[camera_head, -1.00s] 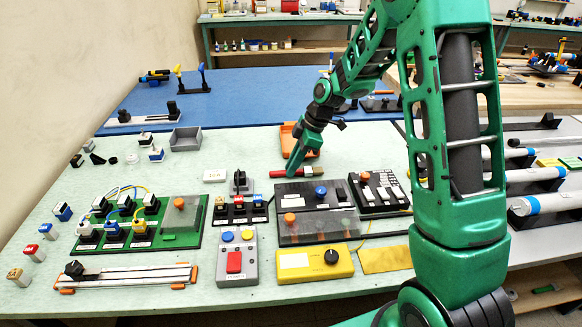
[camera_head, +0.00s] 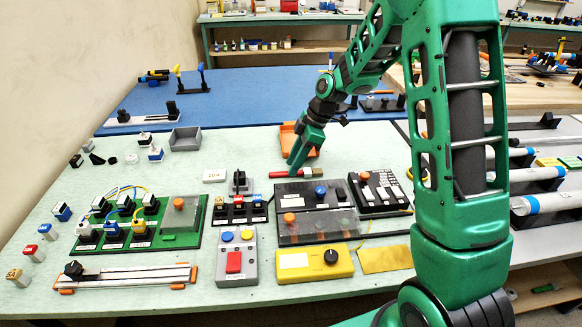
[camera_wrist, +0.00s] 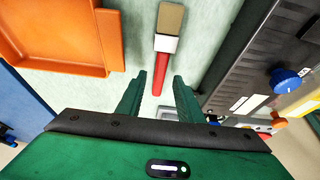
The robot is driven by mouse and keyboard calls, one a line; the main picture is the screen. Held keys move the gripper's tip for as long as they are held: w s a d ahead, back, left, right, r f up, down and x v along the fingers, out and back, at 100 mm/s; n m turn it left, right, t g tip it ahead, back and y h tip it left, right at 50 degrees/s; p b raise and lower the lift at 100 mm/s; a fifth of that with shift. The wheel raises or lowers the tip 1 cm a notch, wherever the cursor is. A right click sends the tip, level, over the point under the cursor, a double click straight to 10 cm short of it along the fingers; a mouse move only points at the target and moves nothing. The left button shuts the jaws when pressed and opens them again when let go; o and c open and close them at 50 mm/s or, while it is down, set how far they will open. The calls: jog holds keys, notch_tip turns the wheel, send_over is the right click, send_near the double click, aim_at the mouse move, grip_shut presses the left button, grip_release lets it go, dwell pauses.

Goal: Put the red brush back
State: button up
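The red brush (camera_wrist: 157,82) lies on the pale green table, with a red handle, a white collar and a tan bristle end in the wrist view. It also shows in the head view (camera_head: 309,174), partly hidden by my gripper. My gripper (camera_wrist: 159,77) is open. Its two green fingers are on either side of the red handle's end in the wrist view, with a gap to each side. I cannot tell how far above the table the fingertips are. In the head view my gripper (camera_head: 293,168) points down at the handle.
An orange tray (camera_wrist: 60,67) lies beside the brush, also in the head view (camera_head: 286,140). A dark panel with a blue knob (camera_head: 320,190) is close on the other side. A grey tray (camera_head: 186,139) stands further left. The table between the trays is mostly clear.

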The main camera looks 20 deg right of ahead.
aim_at(306, 171)
jog(key=w+v, duration=0.1)
jog(key=v, duration=0.9)
jog(key=s+d+r+m+h, duration=0.2)
jog(key=s+d+m, duration=0.35)
jog(key=s, duration=0.35)
jog(key=s+d+r+m+h, duration=0.1)
jog(key=s+d+r+m, duration=0.25)
jog(key=s+m, duration=0.4)
jog(key=s+d+f+m, duration=0.1)
jog(key=s+m, duration=0.2)
jog(key=s, duration=0.4)
jog(key=s+d+f+m+h, duration=0.1)
jog(key=s+d+m, duration=0.1)
jog(key=s, duration=0.5)
jog(key=s+d+m+g, duration=0.1)
jog(key=s+d+m, duration=0.1)
jog(key=s+m, duration=0.2)
jog(key=s, duration=0.3)
jog(key=shift+s+f, duration=0.2)
jog(key=shift+f, duration=0.2)
jog(key=shift+w+f+h, duration=0.25)
jog(key=shift+w+h, duration=0.05)
jog(key=shift+w, duration=0.35)
